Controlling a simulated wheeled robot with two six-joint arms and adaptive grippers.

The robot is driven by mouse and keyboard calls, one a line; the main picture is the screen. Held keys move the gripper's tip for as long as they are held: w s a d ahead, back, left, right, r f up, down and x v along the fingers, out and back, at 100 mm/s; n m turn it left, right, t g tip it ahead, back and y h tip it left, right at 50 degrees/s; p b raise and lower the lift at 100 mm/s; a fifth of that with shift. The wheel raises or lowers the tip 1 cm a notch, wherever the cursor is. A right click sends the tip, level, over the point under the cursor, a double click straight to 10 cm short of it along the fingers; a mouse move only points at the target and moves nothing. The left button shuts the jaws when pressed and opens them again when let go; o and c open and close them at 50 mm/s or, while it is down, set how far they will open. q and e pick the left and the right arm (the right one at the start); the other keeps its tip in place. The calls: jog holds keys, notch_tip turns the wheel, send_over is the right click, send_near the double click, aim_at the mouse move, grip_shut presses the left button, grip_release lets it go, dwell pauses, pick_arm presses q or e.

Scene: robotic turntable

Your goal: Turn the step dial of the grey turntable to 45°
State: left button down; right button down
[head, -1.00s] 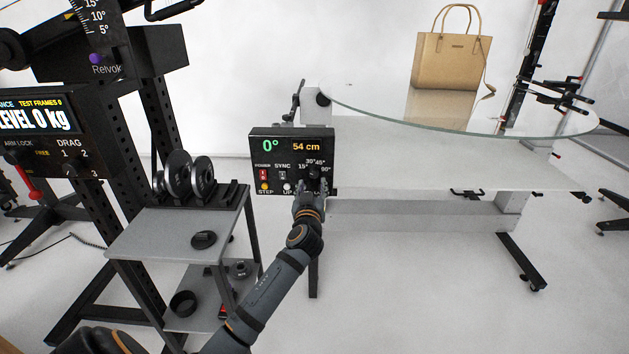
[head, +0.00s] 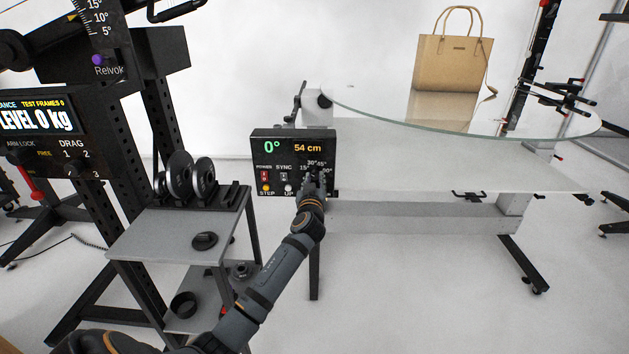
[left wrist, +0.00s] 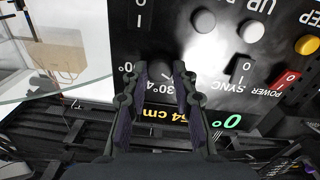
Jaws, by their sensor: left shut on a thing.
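The grey turntable has a round glass top (head: 400,108) and a black control panel (head: 262,160). Its display reads 0° and 54 cm. The step dial (left wrist: 160,71), a dark round knob with angle marks around it, sits at the panel's lower right. In the head view my left gripper (head: 317,177) covers most of the dial. In the left wrist view, where the panel appears upside down, my left gripper (left wrist: 158,78) has its two fingers on either side of the dial and is shut on it. The dial's pointer cannot be made out. My right gripper is not in view.
A tan handbag (head: 452,65) stands on the glass top. POWER and SYNC switches and STEP and UP buttons are left of the dial. A grey side stand (head: 160,235) with black weight discs is at left, beside a black rack.

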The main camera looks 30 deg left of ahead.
pick_arm(q)
jog(key=shift+m, duration=0.3)
jog(key=shift+r+m+p, duration=0.1)
jog(key=shift+m+p, duration=0.35)
jog(key=shift+m, duration=0.55)
jog(key=m+p, duration=0.2)
jog(key=m, duration=0.4)
jog(key=m+p, duration=0.2)
jog(key=m, duration=0.2)
jog(key=shift+w+d+m+g, duration=0.1)
jog(key=shift+m+g, duration=0.2)
jog(key=shift+m+p, duration=1.05)
jog(key=shift+m, duration=1.05)
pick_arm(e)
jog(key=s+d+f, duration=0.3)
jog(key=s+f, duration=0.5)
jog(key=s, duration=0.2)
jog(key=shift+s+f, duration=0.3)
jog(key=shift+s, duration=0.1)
pick_arm(q)
jog(key=c, duration=1.1)
grip_release()
